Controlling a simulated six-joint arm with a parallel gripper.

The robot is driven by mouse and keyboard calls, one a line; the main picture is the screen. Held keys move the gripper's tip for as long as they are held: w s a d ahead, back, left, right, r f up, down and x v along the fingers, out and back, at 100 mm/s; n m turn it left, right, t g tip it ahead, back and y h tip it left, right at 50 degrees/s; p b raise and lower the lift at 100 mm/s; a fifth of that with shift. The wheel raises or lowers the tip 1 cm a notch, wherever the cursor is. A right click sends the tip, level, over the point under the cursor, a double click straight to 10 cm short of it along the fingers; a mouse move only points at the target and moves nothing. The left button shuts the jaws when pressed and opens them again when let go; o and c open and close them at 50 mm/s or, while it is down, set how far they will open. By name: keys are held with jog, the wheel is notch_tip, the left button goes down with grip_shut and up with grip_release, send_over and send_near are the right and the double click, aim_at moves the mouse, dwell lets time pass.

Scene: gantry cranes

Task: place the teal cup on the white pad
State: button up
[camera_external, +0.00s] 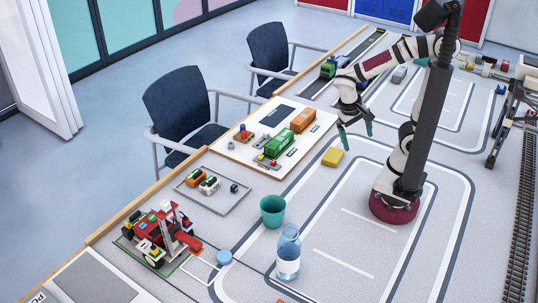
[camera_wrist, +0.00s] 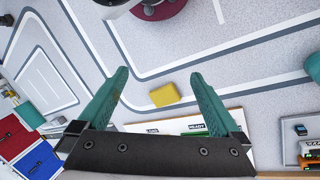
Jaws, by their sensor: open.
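The teal cup (camera_external: 272,211) stands upright on the grey table in the external view, left of my arm's base and behind a clear bottle. I cannot tell surely which surface is the white pad; a white-outlined square (camera_external: 200,268) lies on the table left of the cup and nearer the camera. My gripper (camera_external: 356,137) hangs above the table, well behind and to the right of the cup. Its two teal fingers are apart with nothing between them, as the wrist view also shows (camera_wrist: 159,76). A yellow block (camera_external: 332,157) lies below the gripper, apart from it.
The clear bottle (camera_external: 288,253) and a blue disc (camera_external: 224,257) are near the cup. A red model vehicle (camera_external: 160,232), a grey tray (camera_external: 212,190) and a white board (camera_external: 240,152) with train models line the left edge. Open table with white lines lies right of the cup.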

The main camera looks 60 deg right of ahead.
jog(key=s+y, duration=0.2)
jog(key=y, duration=0.1)
jog(key=s+a+t+y, duration=0.1)
jog(key=shift+s+a+r+n, duration=0.1)
jog(key=shift+s+r+n, duration=0.2)
jog(key=shift+r+n, duration=0.1)
jog(key=shift+a+r+t+y, duration=0.1)
jog(key=shift+a+t+y, duration=0.15)
jog(key=shift+t+y, duration=0.2)
jog(key=shift+c, duration=1.3)
jog(key=c, duration=0.7)
jog(key=m+t+h, duration=0.2)
jog(key=m, duration=1.1)
send_over(279, 226)
jog(key=s, duration=0.2)
notch_tip(279, 226, down, 5)
jog(key=shift+g, duration=0.25)
jog(key=f, duration=0.5)
jog(key=w+f, duration=0.1)
jog(key=f, duration=0.9)
jog(key=shift+w+d+f, duration=0.15)
jog(key=shift+w+f, duration=0.25)
